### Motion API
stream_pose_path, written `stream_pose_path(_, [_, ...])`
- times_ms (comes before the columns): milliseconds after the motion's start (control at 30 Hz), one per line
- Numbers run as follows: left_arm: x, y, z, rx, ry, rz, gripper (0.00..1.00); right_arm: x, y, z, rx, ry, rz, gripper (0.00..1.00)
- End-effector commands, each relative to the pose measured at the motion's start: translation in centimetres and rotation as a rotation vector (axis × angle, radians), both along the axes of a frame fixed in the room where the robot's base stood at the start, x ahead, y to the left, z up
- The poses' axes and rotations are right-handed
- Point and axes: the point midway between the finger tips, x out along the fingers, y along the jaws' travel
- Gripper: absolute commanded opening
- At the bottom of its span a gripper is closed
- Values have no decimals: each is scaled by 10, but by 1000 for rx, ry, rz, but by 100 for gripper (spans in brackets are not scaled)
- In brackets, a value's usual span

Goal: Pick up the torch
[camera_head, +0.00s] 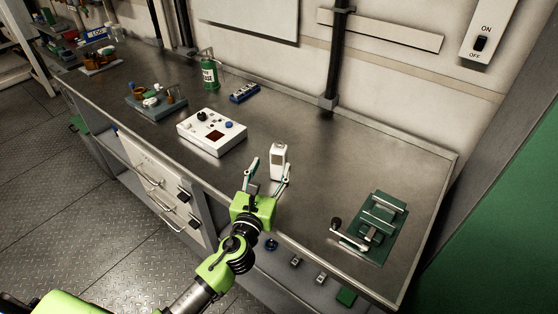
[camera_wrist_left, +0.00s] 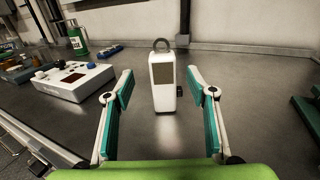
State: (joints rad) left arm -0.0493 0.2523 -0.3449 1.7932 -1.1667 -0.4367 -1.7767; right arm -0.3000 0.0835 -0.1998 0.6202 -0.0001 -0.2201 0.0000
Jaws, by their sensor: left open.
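A white upright handheld device (camera_head: 279,158) with a grey window and a ring on top stands on the metal bench; it also shows in the left wrist view (camera_wrist_left: 162,85). I cannot tell for sure that it is the torch. My left gripper (camera_head: 268,174) is open and empty, just in front of the device. In the left wrist view the device stands centred beyond the gap between the two fingers, apart from them. A green canister (camera_head: 209,73) with a metal top stands farther back, near the wall. My right gripper is not in view.
A white control box (camera_head: 211,133) with knobs is left of my gripper. A blue item (camera_head: 244,92) lies behind it. A green clamp-like fixture (camera_head: 372,228) is at the right. A dark post (camera_head: 337,50) rises at the back.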

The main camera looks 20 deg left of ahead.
Motion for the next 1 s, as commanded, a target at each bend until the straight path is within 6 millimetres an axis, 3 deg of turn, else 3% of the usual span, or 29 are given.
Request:
stream_pose_path(100, [18, 0, 1, -1, 0, 0, 51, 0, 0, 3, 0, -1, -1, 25])
stream_pose_path(333, [33, 0, 1, -3, 0, 0, 51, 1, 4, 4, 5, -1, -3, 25])
stream_pose_path(633, [73, -1, -1, -3, 0, 1, 51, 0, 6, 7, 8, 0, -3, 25])
stream_pose_path(967, [79, -1, -1, -3, 1, 0, 51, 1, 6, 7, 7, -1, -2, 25])
stream_pose_path(1000, [79, -1, -1, -3, 1, 0, 41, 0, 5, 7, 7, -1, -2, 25])
